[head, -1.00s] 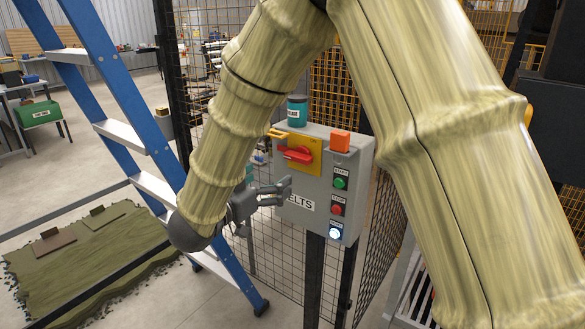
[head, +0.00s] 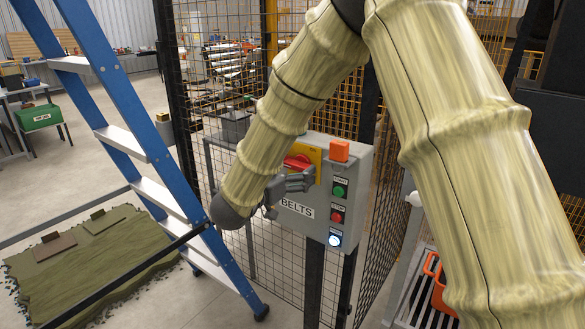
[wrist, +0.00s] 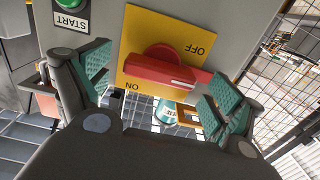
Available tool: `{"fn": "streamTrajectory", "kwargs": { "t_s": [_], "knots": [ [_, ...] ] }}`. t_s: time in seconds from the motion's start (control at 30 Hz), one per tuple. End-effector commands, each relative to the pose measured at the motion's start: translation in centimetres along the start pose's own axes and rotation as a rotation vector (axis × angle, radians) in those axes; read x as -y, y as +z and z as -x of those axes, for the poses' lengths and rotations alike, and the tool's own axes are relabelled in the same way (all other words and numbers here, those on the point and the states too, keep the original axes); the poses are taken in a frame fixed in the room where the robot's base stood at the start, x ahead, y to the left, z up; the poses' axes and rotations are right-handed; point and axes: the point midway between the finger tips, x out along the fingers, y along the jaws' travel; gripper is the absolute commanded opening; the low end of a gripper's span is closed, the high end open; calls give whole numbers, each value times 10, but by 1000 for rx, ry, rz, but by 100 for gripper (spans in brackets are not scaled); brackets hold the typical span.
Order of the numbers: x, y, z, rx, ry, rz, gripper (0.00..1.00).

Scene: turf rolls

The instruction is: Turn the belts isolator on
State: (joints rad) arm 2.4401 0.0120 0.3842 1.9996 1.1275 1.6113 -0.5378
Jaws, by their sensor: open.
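The belts isolator is a red rotary handle (head: 297,161) on a yellow plate (head: 315,156) on a grey control box labelled BELTS (head: 318,228). The wrist view shows the plate upside down, with ON and OFF lettering and the red handle (wrist: 160,69) lying roughly level across it. My gripper (head: 299,181) is open in front of the plate and hides its lower part in the head view. In the wrist view the handle lies between the two spread fingers, its right end near the right finger. I cannot tell whether they touch.
A blue ladder (head: 130,110) stands close on the left. A teal container (wrist: 165,110) shows beyond the plate.

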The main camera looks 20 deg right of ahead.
Motion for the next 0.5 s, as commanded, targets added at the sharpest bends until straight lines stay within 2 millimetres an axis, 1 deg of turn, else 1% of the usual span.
{"fn": "streamTrajectory", "kwargs": {
  "t_s": [0.3, 0.33, 0.47, 0.5],
  "knots": [
    [0, 0, -3, 0, 0, 0, 93],
    [0, 0, -3, 0, 0, 0, 91],
    [0, 0, -2, 0, 0, -1, 67],
    [0, 0, -2, 0, 0, -1, 60]
  ]
}}
